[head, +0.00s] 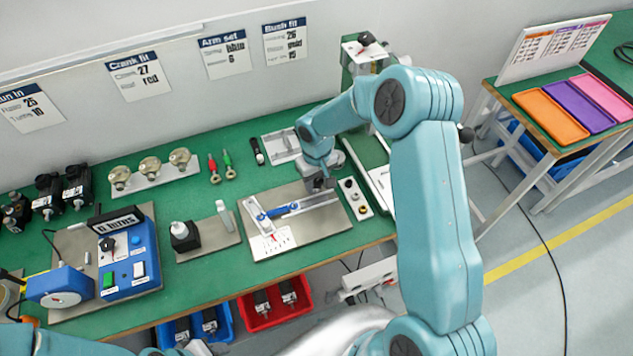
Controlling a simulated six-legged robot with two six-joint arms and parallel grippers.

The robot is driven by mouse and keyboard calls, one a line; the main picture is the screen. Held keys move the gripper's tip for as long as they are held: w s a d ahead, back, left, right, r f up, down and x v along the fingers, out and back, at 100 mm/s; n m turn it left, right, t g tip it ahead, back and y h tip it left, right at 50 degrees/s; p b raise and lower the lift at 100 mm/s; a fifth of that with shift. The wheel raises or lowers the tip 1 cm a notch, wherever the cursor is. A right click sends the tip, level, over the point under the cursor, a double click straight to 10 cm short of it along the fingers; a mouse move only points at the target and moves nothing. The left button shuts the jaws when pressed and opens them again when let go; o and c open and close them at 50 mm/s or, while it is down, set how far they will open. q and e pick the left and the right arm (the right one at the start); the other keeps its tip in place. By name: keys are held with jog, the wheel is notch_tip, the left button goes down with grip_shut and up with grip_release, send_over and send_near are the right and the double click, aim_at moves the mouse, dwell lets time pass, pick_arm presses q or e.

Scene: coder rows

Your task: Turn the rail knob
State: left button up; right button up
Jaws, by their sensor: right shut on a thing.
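The rail (308,206) is a light metal bar on a grey plate (328,222) in the middle of the green bench. A blue lever piece (276,212) and a white upright block (256,216) sit at its left end. My right gripper (321,187) reaches down from the upper right to the rail's right part and is shut on the rail knob. The knob itself is mostly hidden by the dark fingers, so its turn angle cannot be read. A white scale card with red marks (272,244) lies at the plate's front left. My left gripper is out of view.
A black block (184,236) and a blue control box (128,255) stand to the left. Red (274,304) and blue (196,326) bins sit below the bench's front edge.

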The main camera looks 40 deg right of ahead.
aim_at(317, 182)
jog(key=o, duration=1.1)
jog(key=shift+c, duration=0.2)
jog(key=shift+r, duration=0.1)
notch_tip(317, 182, up, 16)
jog(key=b, duration=0.1)
jog(key=shift+b, duration=0.4)
jog(key=shift+s, duration=0.15)
